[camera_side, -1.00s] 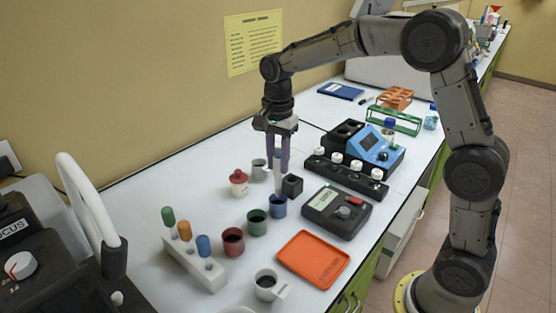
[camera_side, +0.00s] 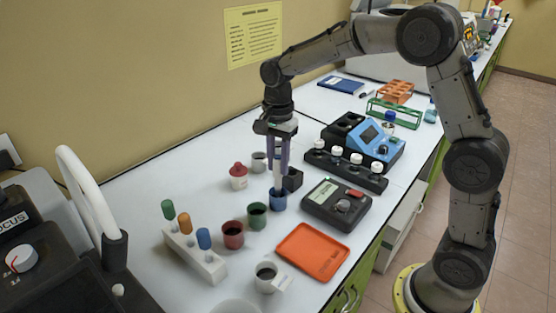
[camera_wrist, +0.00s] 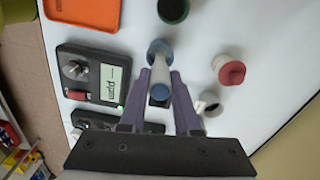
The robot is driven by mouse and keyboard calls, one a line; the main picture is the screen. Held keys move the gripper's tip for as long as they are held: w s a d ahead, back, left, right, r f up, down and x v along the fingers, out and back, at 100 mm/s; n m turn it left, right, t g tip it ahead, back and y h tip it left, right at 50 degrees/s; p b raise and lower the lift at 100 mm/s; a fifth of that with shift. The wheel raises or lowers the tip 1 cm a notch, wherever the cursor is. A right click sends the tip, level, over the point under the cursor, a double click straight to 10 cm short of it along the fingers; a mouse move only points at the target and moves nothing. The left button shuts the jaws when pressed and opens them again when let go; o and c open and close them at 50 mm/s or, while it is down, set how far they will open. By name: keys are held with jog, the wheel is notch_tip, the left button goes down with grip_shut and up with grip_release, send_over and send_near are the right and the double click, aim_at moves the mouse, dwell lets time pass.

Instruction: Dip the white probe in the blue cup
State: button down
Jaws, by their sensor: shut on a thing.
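My gripper (camera_side: 278,168) points down and is shut on the white probe (camera_side: 277,182), a slim upright rod. The probe also shows between the purple fingers in the wrist view (camera_wrist: 157,68), where a blue part of it lies nearer the camera. The blue cup (camera_side: 278,203) stands on the bench directly below my gripper; it is at the top middle of the wrist view (camera_wrist: 160,46). The probe's lower end goes down behind the cup's front rim and appears inside the cup. The tip is hidden, and I cannot tell how deep it is.
A green cup (camera_side: 257,222) and a red cup (camera_side: 232,240) stand close by. A small black block (camera_side: 292,180) is just behind the blue cup. A dark meter (camera_side: 337,207) and an orange tray (camera_side: 313,254) lie right and front. A white rack (camera_side: 196,255) holds coloured-top probes.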

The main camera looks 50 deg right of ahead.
jog(key=shift+f, duration=1.35)
jog(key=shift+r, duration=0.15)
dwell(1.7)
jog(key=shift+r, duration=3.8)
